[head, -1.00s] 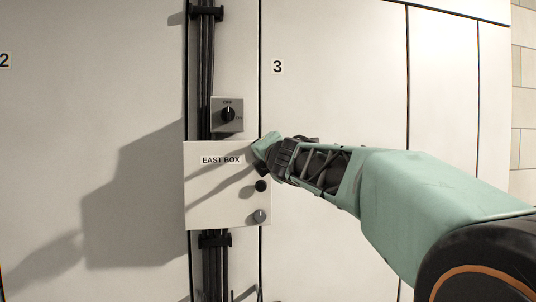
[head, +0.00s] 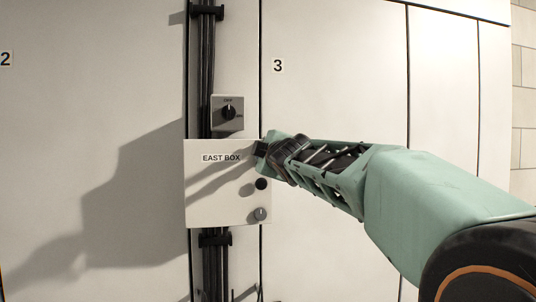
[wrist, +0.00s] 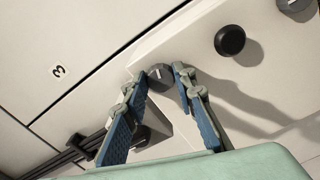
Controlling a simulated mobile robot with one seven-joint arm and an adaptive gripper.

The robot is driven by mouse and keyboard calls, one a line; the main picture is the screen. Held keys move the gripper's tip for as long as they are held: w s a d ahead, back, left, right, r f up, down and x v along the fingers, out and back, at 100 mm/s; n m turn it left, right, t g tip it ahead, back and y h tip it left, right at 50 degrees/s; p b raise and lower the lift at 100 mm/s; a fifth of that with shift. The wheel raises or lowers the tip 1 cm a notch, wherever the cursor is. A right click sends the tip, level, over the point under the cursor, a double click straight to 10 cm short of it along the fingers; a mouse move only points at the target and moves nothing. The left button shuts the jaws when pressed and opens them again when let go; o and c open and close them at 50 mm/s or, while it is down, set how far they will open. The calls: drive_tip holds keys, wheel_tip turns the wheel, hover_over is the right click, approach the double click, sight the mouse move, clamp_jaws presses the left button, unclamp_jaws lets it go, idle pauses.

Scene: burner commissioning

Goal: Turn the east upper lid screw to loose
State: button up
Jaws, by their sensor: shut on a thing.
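The east box (head: 210,205) is a pale box on the wall, labelled EAST BOX. Its upper lid screw is a grey round knob with a pale line across its face, near the lid's edge in the wrist view (wrist: 160,76). My gripper (wrist: 161,71) has one blue-padded finger on each side of this screw and is shut on it. In the head view my gripper (head: 262,149) is at the box's upper right corner and hides the screw. A similar grey lower screw (head: 260,214) sits at the lower right corner.
A black round knob (head: 261,184) stands out from the lid between the two screws. A grey switch box (head: 228,113) with a black knob is just above. Black cables (head: 207,60) run vertically behind. The panel marked 3 (head: 278,65) is bare to the right.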

drive_tip(key=shift+a+f+m+b, duration=0.1)
drive_tip(key=shift+m+b, duration=1.35)
drive_tip(key=shift+m, duration=2.05)
drive_tip(key=shift+a+m+b, duration=0.1)
drive_tip(key=shift+m+b, duration=1.3)
drive_tip(key=shift+m, duration=2.1)
drive_tip(key=o, duration=1.1)
drive_tip(key=shift+o, duration=0.2)
wheel_tip(320, 180, up, 10)
